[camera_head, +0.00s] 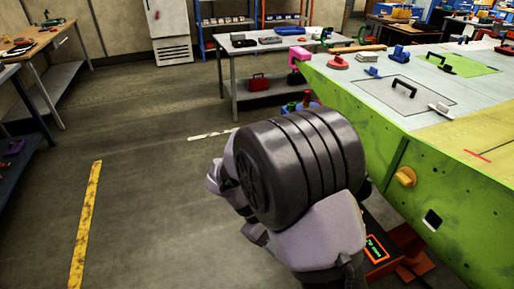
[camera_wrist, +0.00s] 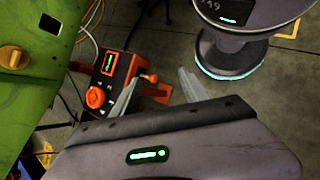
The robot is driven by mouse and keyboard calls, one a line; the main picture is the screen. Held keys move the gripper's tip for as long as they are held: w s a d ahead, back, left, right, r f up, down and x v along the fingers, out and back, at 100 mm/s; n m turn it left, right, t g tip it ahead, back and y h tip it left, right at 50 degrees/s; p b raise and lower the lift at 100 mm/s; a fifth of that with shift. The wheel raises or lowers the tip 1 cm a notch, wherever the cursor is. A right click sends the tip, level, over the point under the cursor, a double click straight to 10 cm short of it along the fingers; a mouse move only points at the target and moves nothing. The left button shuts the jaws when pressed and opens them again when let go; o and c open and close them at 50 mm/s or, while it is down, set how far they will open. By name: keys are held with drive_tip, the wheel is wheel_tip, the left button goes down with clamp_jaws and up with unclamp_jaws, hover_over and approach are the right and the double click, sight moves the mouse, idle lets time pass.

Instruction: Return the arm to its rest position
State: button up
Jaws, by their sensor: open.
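My arm shows in the camera_head view as a thick dark grey ribbed joint (camera_head: 300,165) with paler grey links, folded in the lower middle beside the green wing jig (camera_head: 400,170). My gripper is hidden there. In the camera_wrist view my gripper (camera_wrist: 157,86) shows as two pale fingers beyond a grey housing with a green light. The fingers are apart, with nothing seen held between them. An orange and black control box (camera_wrist: 106,84) lies behind the left finger in the picture; I cannot tell whether they touch.
The jig's side fills the right, with tools and handles on top. A yellow knob (camera_head: 405,177) juts from it. A grey workbench (camera_head: 275,55) stands behind, with a red toolbox (camera_head: 259,82) on its lower shelf. Cables (camera_wrist: 92,25) hang near the control box. Open floor (camera_head: 135,140) lies left.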

drive_tip(key=s+d+r+m+t+y, duration=0.1)
drive_tip(key=s+r+m+t+y, duration=0.3)
drive_tip(key=r, duration=0.5)
drive_tip(key=s+d+r+m+t+y, duration=0.1)
drive_tip(key=s+r+m+t+y, duration=0.3)
drive_tip(key=s+r+m, duration=0.4)
drive_tip(key=shift+s+r+m+t+y, duration=0.3)
drive_tip(key=shift+s+r+m+y, duration=0.05)
drive_tip(key=shift+r+m+y, duration=0.4)
drive_tip(key=shift+f, duration=0.1)
